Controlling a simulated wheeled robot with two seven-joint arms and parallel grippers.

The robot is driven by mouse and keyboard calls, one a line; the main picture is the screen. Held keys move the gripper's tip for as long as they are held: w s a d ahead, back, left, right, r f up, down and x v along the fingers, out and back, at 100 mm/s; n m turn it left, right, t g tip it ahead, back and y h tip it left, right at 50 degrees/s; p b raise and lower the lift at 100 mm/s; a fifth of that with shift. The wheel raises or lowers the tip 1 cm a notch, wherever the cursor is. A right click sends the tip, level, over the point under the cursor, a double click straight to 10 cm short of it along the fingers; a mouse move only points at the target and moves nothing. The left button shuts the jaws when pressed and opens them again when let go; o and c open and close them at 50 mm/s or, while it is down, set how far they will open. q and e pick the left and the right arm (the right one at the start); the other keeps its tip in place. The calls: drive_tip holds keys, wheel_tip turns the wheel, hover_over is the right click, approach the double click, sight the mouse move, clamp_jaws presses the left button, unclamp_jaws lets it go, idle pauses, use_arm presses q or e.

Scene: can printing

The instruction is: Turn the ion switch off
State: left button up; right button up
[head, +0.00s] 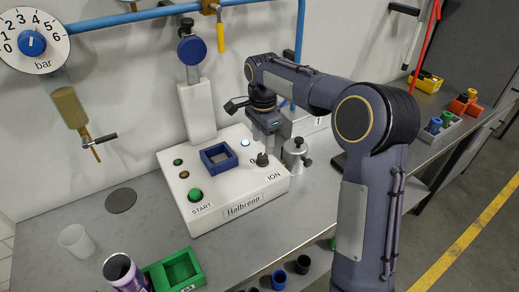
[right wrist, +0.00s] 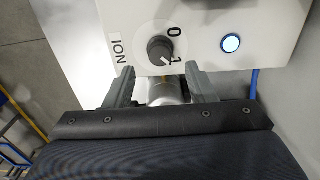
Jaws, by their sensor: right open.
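The ion switch is a dark round knob (head: 262,159) on the white Halbrenn box (head: 235,207), beside the ION label. In the right wrist view the knob (right wrist: 160,50) has 0 and 1 marks beside it, and its pale pointer line appears turned toward the 1. A round lamp (right wrist: 230,43) near it glows blue-white. My right gripper (head: 263,150) points down just above the knob. In the right wrist view its two fingers (right wrist: 160,80) are apart, with the knob just beyond their tips; contact cannot be told. My left gripper is out of view.
A silver metal canister (head: 296,158) stands right beside the box, close to my right gripper. A blue square frame (head: 219,157) and a green START button (head: 195,194) are on the box. A green tray (head: 174,271) and a white cup (head: 76,241) stand front left.

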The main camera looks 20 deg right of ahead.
sight(263, 156)
wheel_tip(263, 156, down, 5)
drive_tip(key=shift+f, duration=0.1)
idle(0.3)
drive_tip(key=c, duration=1)
